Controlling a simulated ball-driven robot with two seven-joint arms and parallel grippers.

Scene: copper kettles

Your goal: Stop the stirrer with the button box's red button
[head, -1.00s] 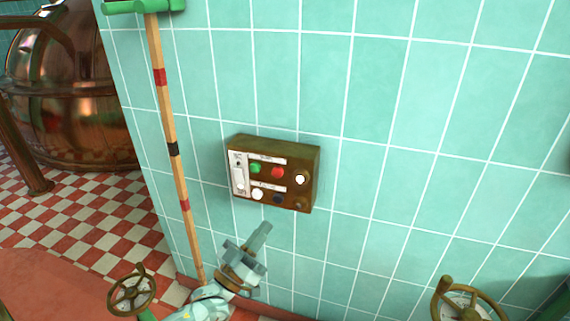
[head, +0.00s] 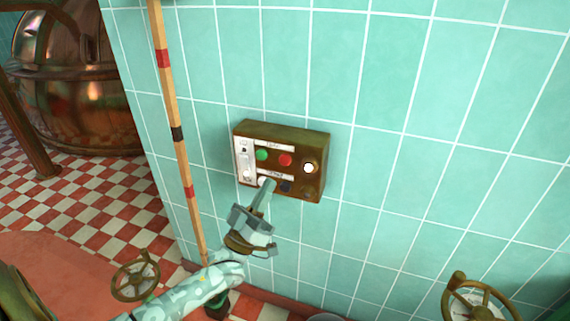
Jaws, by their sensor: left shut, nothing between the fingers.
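The button box (head: 312,188) is a brown box fixed to the green tiled wall. Its top row has a green button (head: 262,155), the red button (head: 286,160) and a white button (head: 309,168) at the right. A white switch panel (head: 244,160) is at its left. My left gripper (head: 268,186) is shut and empty. My right gripper is not in view. The stirrer cannot be made out.
A striped wooden pole (head: 176,130) stands against the wall left of the box. Handwheels are at the lower left (head: 136,276) and lower right (head: 476,300). A copper kettle (head: 75,95) stands at the back left. The wall right of the box is clear.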

